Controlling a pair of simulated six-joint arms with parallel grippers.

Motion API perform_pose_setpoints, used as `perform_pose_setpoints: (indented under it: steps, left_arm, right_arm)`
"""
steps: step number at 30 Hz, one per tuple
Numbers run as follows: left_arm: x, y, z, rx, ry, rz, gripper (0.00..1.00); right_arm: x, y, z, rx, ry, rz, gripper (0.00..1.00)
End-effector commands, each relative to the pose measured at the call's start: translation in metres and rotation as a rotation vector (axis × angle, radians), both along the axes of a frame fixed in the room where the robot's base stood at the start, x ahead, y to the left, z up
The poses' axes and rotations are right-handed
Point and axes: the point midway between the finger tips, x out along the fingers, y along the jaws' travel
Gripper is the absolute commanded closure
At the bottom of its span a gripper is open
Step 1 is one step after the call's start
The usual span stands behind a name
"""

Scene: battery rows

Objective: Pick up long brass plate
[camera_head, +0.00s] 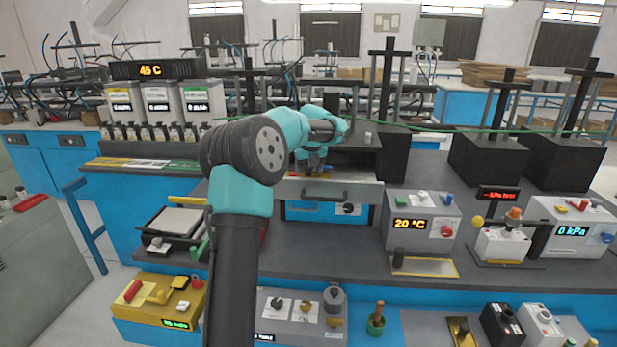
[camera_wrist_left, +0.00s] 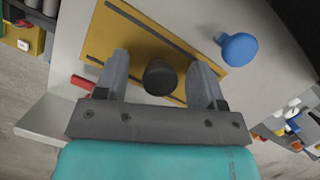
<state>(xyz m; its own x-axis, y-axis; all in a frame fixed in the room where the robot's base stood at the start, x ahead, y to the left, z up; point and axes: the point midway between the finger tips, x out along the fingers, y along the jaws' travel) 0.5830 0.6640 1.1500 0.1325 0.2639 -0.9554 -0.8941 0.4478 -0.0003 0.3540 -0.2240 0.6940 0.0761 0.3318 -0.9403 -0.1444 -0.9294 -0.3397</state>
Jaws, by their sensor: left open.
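In the left wrist view a long flat brass plate (camera_wrist_left: 140,36) lies on a pale grey surface. A dark round knob (camera_wrist_left: 160,77) stands up from it, and a blue knob (camera_wrist_left: 238,48) stands near its right side. My left gripper (camera_wrist_left: 161,60) is open, with one finger on each side of the dark knob; I cannot tell whether they touch it. In the head view my left gripper (camera_head: 317,172) is over the grey drawer tray (camera_head: 343,194) at the middle of the bench, and my own wrist hides most of the plate there. My right gripper is not in view.
Another brass plate with a dark knob (camera_head: 428,267) lies in front of the 20 °C box (camera_head: 421,222). A black block with a post (camera_head: 488,160) stands at the right. Several gauges and boxes line the front edge.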

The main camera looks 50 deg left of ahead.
Motion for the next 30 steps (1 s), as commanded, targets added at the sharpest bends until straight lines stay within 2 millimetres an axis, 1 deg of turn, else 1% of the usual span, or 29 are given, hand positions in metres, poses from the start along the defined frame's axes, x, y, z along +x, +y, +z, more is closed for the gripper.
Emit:
perform_pose_setpoints:
  steps: [2, 21, 30]
  left_arm:
    - [0.0000, -0.0001, 0.0002, 0.000, 0.000, 0.000, 0.39]
    - [-0.0001, 0.0001, 0.0003, 0.000, 0.000, 0.000, 1.00]
    - [0.0000, 0.0002, 0.0018, 0.001, -0.002, 0.000, 1.00]
  right_arm:
    - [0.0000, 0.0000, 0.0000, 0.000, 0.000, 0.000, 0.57]
    - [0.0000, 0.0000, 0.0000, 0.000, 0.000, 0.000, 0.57]
    - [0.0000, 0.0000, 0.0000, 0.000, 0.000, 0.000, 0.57]
